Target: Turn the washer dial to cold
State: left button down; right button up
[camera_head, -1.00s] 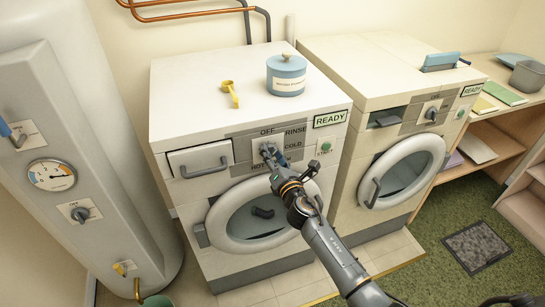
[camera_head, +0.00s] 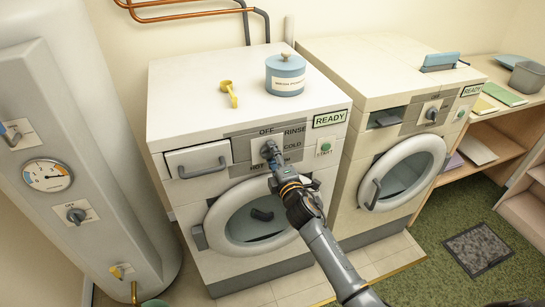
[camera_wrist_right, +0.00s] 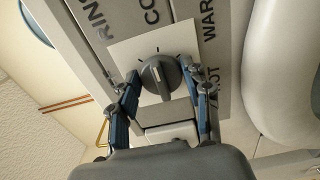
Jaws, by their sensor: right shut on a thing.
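The washer (camera_head: 185,118) is the white front-loader on the left, with its door shut and a READY display. Its grey dial (camera_wrist_right: 159,76) sits on a light plate, with COLD, WARM and HOT printed around it in the right wrist view. In the head view the dial (camera_head: 268,147) is partly covered by my gripper. My right gripper (camera_wrist_right: 161,82) is shut on the dial, with a blue-grey finger on either side. I cannot tell for sure which label the dial points to. My left gripper is out of view.
A tank (camera_head: 85,150) with gauge and valves stands at left. Wooden shelves (camera_head: 505,140) are at right.

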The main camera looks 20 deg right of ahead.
jog(key=shift+m, duration=0.9)
jog(key=o, duration=1.1)
jog(key=s, duration=1.2)
jog(key=shift+d, duration=0.25)
jog(key=shift+f, duration=0.1)
